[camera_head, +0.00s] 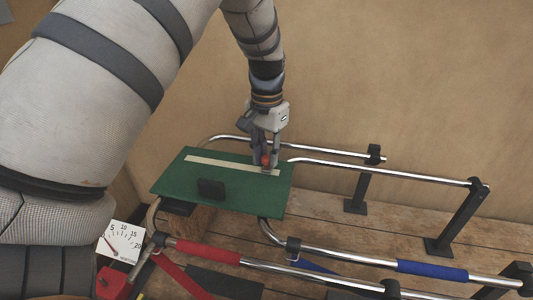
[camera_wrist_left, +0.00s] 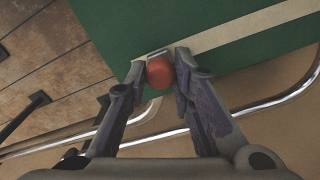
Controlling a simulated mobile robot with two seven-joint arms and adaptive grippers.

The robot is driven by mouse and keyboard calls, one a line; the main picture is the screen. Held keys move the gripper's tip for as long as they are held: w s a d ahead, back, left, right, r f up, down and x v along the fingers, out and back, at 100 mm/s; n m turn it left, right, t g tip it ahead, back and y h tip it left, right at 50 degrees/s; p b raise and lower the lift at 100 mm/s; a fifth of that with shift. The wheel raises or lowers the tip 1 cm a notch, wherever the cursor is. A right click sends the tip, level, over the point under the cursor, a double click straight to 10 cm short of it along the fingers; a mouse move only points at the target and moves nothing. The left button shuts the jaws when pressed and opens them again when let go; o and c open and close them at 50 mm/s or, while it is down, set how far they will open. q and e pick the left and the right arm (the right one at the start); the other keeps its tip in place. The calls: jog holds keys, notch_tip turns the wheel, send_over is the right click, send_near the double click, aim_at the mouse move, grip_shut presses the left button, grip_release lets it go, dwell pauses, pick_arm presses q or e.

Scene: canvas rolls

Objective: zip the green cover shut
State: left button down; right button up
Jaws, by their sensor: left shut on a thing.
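The green cover (camera_head: 235,193) is a flat panel on the metal rails, with a pale zip strip (camera_head: 222,164) along its far side. It also shows in the left wrist view (camera_wrist_left: 230,60), with the strip (camera_wrist_left: 260,24) crossing it. My left gripper (camera_head: 265,164) is at the right end of the strip, pointing down. It is shut on a red knob (camera_wrist_left: 160,72), which sits on a small metal slider at the strip's end. A black block handle (camera_head: 211,189) stands on the cover's near part. My right gripper is not in view.
Chrome rails (camera_head: 380,170) on black posts run right of the cover. Nearer rails carry a red sleeve (camera_head: 207,251) and a blue sleeve (camera_head: 432,271). A white dial gauge (camera_head: 122,240) stands at lower left. A plain wall (camera_head: 400,80) rises behind the wooden bench (camera_head: 345,235).

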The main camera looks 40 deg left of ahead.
pick_arm(q)
jog(key=shift+w+d+r, duration=0.15)
jog(key=shift+d+r, duration=0.1)
jog(key=shift+d, duration=0.1)
jog(key=shift+w+d+f, duration=0.1)
jog(key=shift+f, duration=0.15)
jog(key=c, duration=1.3)
grip_release()
jog(key=shift+c, duration=0.2)
notch_tip(320, 180, up, 12)
